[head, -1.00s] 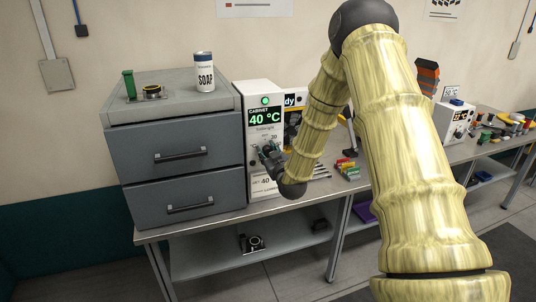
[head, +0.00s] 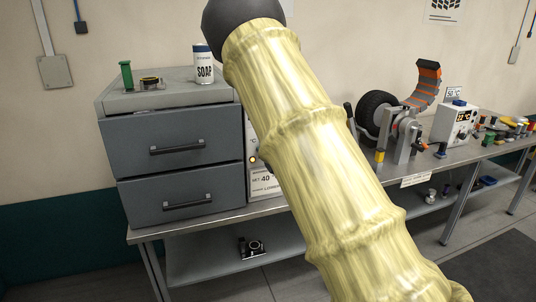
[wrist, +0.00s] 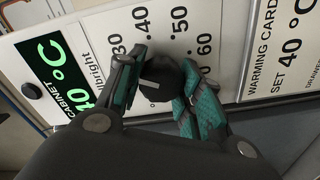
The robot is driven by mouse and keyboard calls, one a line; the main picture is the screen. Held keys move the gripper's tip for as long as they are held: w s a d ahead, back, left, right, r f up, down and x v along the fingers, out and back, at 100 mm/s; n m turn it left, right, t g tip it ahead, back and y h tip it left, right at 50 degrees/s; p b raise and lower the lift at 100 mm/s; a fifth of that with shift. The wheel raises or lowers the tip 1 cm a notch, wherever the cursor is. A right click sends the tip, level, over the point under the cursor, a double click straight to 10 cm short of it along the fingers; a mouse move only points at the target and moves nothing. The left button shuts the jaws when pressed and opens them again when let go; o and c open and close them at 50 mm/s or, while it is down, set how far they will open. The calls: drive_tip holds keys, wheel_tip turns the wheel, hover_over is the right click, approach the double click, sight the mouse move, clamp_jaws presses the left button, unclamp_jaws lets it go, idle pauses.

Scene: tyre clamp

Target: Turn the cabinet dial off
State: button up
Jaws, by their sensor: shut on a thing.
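The cabinet's white front panel (wrist: 85,35) fills the wrist view, turned sideways, with a green-on-black display (wrist: 58,75) reading 40 °C. The black dial (wrist: 160,78) carries a short white line and sits beside printed numbers, including 40, 50 and 60. I cannot tell which end of the line points. My gripper (wrist: 158,92) is shut on the dial, one teal-padded finger on each side. In the head view my arm hides the gripper, the dial and most of the panel; a strip of it (head: 251,125) shows.
A card (head: 264,184) on the panel reads 40; in the wrist view the warming card (wrist: 282,45) says set 40 °C. A grey drawer unit (head: 180,145) stands left, with a soap can (head: 203,66) on top. A tyre (head: 376,112) and clamp stand right.

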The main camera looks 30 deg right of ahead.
drive_tip(key=n+b, duration=0.4)
drive_tip(key=n, duration=0.1)
drive_tip(key=shift+a+f, duration=0.1)
drive_tip(key=shift+n, duration=0.3)
idle(0.4)
drive_tip(key=o, duration=1)
drive_tip(key=shift+w, duration=0.1)
drive_tip(key=shift+o, duration=0.2)
drive_tip(key=v, duration=1.2)
